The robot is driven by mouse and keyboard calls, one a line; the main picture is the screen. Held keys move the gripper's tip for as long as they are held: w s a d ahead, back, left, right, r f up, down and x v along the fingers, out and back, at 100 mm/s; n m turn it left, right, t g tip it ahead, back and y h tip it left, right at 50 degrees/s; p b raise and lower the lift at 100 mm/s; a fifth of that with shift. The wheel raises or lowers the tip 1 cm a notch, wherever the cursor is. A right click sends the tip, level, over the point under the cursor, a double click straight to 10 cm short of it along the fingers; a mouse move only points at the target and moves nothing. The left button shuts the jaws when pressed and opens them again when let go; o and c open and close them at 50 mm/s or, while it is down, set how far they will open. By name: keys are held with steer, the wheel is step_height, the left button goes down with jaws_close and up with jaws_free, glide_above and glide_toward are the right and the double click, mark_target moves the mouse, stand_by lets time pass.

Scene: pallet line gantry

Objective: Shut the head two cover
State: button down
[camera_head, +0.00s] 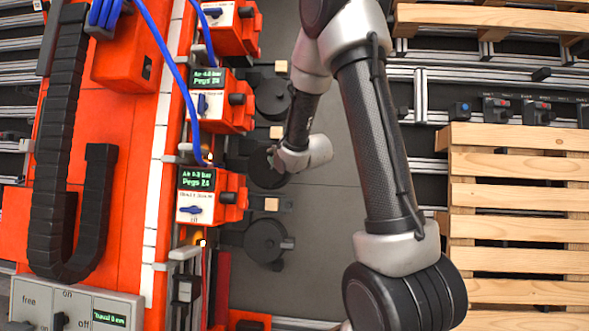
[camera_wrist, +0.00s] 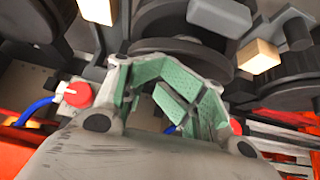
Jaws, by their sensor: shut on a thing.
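Orange print-head-like units stand in a column in the head view, with a black round cover beside several of them. My gripper (camera_head: 280,160) is at the middle black round cover (camera_head: 259,171) and partly hides it. No number shows, so I cannot tell which unit is head two. In the wrist view my gripper (camera_wrist: 178,92) has green-padded fingers close against the edge of a large dark round part (camera_wrist: 180,52), which looks like that cover. My gripper appears shut on the cover's edge. The exact contact is hidden.
Other round covers lie above (camera_head: 273,98) and below (camera_head: 264,240). An orange unit (camera_head: 208,196) with a green display stands left of my gripper. Blue hoses (camera_head: 172,70) hang at the left. Wooden pallets (camera_head: 520,200) are at the right. Bare grey floor lies between.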

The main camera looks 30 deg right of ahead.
steer(key=shift+w+d+f, duration=0.15)
steer(key=shift+d+f, duration=0.3)
steer(key=shift+d, duration=0.2)
steer(key=shift+w+d+f, duration=0.15)
steer(key=shift+d+f, duration=0.3)
steer(key=shift+d, duration=0.15)
steer(key=shift+s, duration=0.1)
steer(key=s+a+r, duration=0.4)
steer(key=s+a, duration=0.1)
steer(key=s, duration=0.2)
steer(key=shift+r, duration=0.35)
steer(key=shift+a, duration=0.1)
stand_by(0.7)
